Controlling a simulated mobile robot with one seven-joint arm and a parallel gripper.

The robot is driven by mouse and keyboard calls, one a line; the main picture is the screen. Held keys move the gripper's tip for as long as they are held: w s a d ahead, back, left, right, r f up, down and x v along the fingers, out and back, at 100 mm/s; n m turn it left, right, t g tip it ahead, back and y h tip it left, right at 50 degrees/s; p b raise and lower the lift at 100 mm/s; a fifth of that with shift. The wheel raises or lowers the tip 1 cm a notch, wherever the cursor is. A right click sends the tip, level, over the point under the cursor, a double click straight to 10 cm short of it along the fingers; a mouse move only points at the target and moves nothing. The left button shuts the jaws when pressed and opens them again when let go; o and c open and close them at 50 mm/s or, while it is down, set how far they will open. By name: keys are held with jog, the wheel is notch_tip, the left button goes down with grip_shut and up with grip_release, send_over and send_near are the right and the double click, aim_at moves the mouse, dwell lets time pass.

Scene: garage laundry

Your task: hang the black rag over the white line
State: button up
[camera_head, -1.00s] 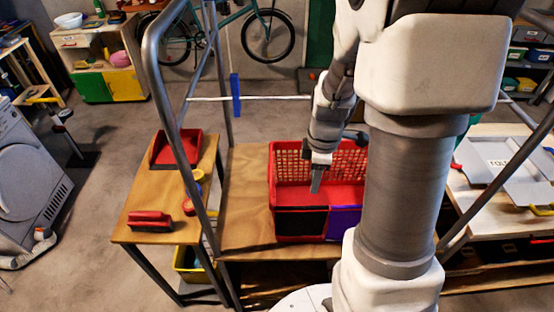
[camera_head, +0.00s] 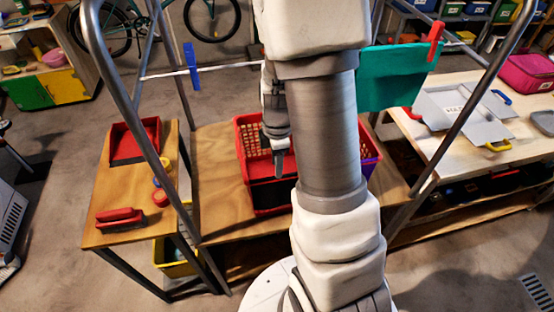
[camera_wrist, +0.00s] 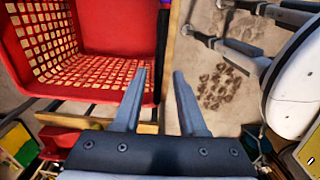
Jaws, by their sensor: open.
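The black rag (camera_head: 268,195) shows as a dark patch at the front of the red basket (camera_head: 243,160); my arm hides part of this area. The white line (camera_head: 225,66) runs across the metal frame behind the basket and passes behind my arm. My gripper (camera_head: 279,166) points down above the basket, open.
A blue clip (camera_head: 191,66) is on the line at left. A teal cloth (camera_head: 395,80) hangs at right with a red clip (camera_head: 435,42). Metal frame posts (camera_head: 130,95) rise on both sides. A side table (camera_head: 98,190) holds a red dustpan (camera_head: 134,142) and brush (camera_head: 120,217).

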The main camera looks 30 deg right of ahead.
notch_tip(320, 180, down, 7)
jog(key=b, duration=0.5)
jog(key=shift+r, duration=0.2)
jog(key=shift+c, duration=0.3)
grip_shut()
jog(key=shift+r, duration=0.1)
jog(key=shift+r+p, duration=2.65)
jog(key=shift+r, duration=1.6)
jog(key=shift+f+b, duration=0.15)
jog(key=shift+b, duration=0.15)
